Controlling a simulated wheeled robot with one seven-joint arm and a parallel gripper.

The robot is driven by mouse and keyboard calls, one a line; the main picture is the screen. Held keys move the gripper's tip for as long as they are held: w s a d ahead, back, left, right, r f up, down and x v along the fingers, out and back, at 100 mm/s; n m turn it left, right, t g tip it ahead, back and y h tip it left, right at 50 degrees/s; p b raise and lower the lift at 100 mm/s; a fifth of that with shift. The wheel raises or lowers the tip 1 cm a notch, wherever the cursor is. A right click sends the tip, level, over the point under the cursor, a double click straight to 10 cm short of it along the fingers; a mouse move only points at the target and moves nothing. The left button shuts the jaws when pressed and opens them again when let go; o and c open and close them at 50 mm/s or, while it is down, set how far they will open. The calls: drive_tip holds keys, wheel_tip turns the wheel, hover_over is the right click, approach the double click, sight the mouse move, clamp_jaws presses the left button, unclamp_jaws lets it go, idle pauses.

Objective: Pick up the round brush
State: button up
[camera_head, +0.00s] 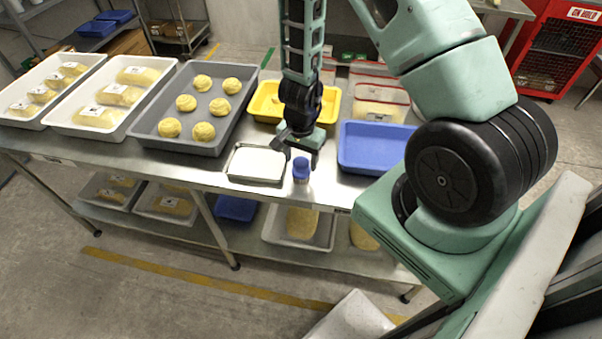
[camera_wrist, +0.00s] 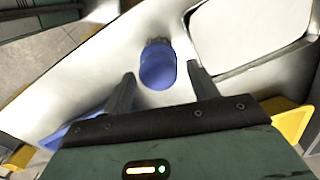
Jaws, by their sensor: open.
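The round brush (camera_head: 301,170) stands upright near the front edge of the steel table. Its top is blue and a paler part shows below. My gripper (camera_head: 301,154) is over the table, just above and behind the brush, with its jaws open and empty. In the wrist view the blue brush (camera_wrist: 158,66) shows between and slightly beyond the two fingertips (camera_wrist: 162,74). I see no contact between the fingers and the brush.
A shallow pale tray (camera_head: 257,164) lies close to the left of the brush. A blue tray (camera_head: 376,168) is to the right and a yellow tray (camera_head: 262,104) behind. A grey tray (camera_head: 150,130) holds several round yellow items. The steel table (camera_head: 215,172) has little bare room around the brush.

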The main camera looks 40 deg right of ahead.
sight(301, 171)
drive_tip(key=shift+s+f+b, duration=0.1)
drive_tip(key=shift+f+b, duration=0.25)
drive_tip(key=shift+f, duration=2.25)
drive_tip(key=c, duration=0.7)
